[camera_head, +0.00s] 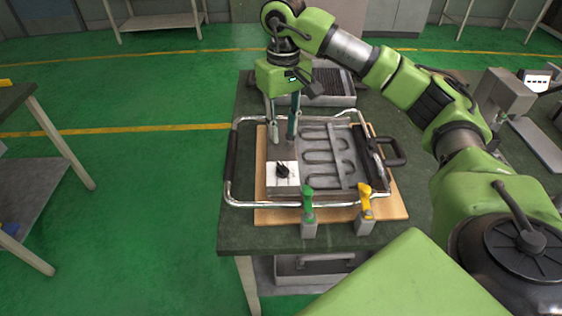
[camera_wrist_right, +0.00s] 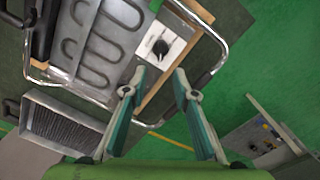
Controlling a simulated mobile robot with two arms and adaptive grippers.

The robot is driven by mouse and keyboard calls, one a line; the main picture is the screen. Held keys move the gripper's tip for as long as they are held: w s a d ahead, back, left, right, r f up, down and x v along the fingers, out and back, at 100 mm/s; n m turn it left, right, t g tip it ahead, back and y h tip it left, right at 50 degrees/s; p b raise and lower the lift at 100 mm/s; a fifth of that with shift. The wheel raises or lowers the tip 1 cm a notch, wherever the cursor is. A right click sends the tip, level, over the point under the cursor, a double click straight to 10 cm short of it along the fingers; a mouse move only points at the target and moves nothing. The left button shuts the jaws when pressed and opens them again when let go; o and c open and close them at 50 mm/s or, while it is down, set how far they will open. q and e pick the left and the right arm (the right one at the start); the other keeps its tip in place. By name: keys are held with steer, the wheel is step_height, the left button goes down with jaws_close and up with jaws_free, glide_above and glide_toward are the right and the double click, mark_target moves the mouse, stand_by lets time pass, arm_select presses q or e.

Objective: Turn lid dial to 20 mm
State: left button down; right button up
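The dial (camera_head: 283,171) is a black knob on a white square plate (camera_head: 273,180) at the left part of the heating element's metal panel (camera_head: 330,160). It also shows in the right wrist view as a dark knob (camera_wrist_right: 160,47) beyond the fingertips. My right gripper (camera_head: 283,138) points down, above and behind the dial in the head view. Its fingers are apart with nothing between them, and this open gap also shows in the right wrist view (camera_wrist_right: 160,80). The scale marks on the plate are too small to read. My left gripper is not in view.
A metal tube frame with black handles (camera_head: 231,157) surrounds the panel on a wooden board (camera_head: 390,207). A grey ribbed tray (camera_head: 335,98) lies behind.

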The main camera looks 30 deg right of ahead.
mark_target(282, 166)
step_height(282, 166, down, 13)
steer(key=shift+a+r+p, duration=0.1)
steer(key=shift+r+p, duration=0.1)
steer(key=shift+p, duration=0.8)
jaws_close()
